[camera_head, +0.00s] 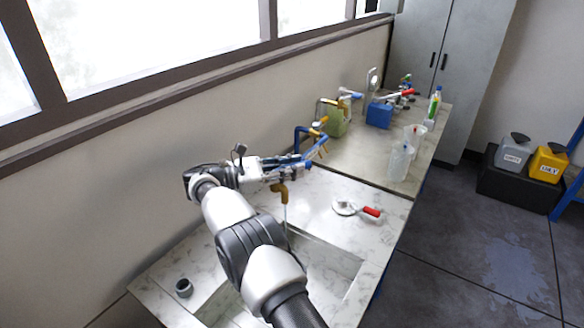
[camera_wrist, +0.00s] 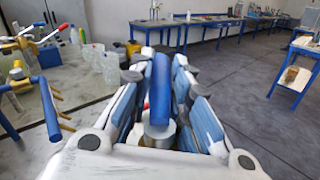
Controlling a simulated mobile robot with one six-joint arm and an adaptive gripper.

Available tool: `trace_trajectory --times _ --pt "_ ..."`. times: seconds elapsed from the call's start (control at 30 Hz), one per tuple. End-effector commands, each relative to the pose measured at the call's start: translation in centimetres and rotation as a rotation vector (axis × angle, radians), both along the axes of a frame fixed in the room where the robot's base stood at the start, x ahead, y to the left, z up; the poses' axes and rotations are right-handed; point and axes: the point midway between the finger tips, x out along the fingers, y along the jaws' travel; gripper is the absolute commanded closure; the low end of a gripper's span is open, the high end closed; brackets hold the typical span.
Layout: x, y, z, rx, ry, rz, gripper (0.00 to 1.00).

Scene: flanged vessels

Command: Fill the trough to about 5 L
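The trough (camera_head: 335,268) is a rectangular basin sunk in the pale marble bench, partly hidden by my arm. A brass spout (camera_head: 280,190) stands over it, and a thin stream of water (camera_head: 286,214) appears to fall from it. The water level cannot be read. My gripper (camera_head: 302,162) is above and behind the spout. In the wrist view a blue lever handle (camera_wrist: 161,85) lies between the fingers of my gripper (camera_wrist: 161,66). Narrow gaps seem to show beside the handle, so the fingers look apart around it. Below the handle is a grey metal fitting (camera_wrist: 158,131).
Other blue-handled taps (camera_head: 308,138), clear jugs (camera_head: 400,160), a green container (camera_head: 334,122) and a blue box (camera_head: 379,115) stand farther along the bench.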

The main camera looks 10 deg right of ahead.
Motion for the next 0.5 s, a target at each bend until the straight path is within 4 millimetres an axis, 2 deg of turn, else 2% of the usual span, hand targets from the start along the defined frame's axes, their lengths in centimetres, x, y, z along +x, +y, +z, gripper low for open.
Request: trace_trajectory --times 0.2,0.5 --pt "0.00 -0.01 0.04 0.000 -0.001 0.000 0.61" --pt "0.01 -0.01 0.06 0.000 -0.001 0.000 0.61"
